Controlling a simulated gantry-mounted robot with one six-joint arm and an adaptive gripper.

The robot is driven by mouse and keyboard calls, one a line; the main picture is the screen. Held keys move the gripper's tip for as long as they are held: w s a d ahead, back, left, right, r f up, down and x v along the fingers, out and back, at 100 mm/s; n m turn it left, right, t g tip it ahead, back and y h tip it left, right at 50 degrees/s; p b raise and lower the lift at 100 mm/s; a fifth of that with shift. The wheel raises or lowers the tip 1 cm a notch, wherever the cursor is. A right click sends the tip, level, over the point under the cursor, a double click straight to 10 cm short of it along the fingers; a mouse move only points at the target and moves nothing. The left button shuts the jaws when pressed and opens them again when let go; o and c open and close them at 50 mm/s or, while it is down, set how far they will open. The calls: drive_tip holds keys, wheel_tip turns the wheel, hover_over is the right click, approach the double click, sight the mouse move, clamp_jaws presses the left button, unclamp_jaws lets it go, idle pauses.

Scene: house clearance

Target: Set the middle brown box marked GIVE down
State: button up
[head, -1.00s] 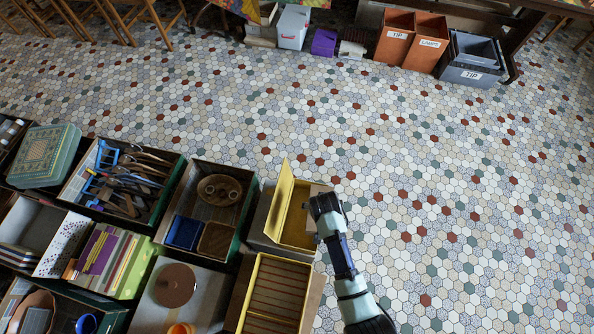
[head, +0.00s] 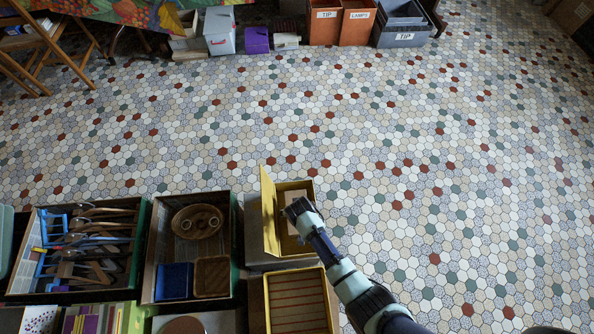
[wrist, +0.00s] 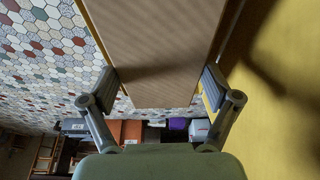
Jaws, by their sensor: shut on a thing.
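My gripper (head: 296,211) points down into an open yellow box (head: 270,238) whose lid stands up at its left. In the wrist view my gripper (wrist: 160,88) has its fingers on both sides of a flat-faced brown box (wrist: 150,40) and is shut on it. A small brown patch of it shows beside my gripper in the head view. No GIVE lettering shows on the visible face. Its lower part is hidden, so I cannot tell whether it touches anything below. A yellow surface (wrist: 275,110) runs close along its right in the wrist view.
A crate of cutlery and tools (head: 20,285) and a crate with a basket (head: 165,215) stand to the left. A yellow striped box (head: 300,300) lies in front. Orange and grey bins (head: 322,30) stand far back. The tiled floor (head: 450,180) at the right is clear.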

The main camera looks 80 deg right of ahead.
wheel_tip(320, 180, down, 8)
drive_tip(key=b, duration=0.3)
drive_tip(key=shift+r+b, duration=0.25)
drive_tip(key=shift+b, duration=0.05)
drive_tip(key=shift+w, duration=0.1)
drive_tip(key=shift+f, duration=0.15)
drive_tip(key=o, duration=1.2)
drive_tip(key=p+v, duration=0.7)
drive_tip(key=v, duration=0.5)
drive_tip(key=shift+p, duration=0.35)
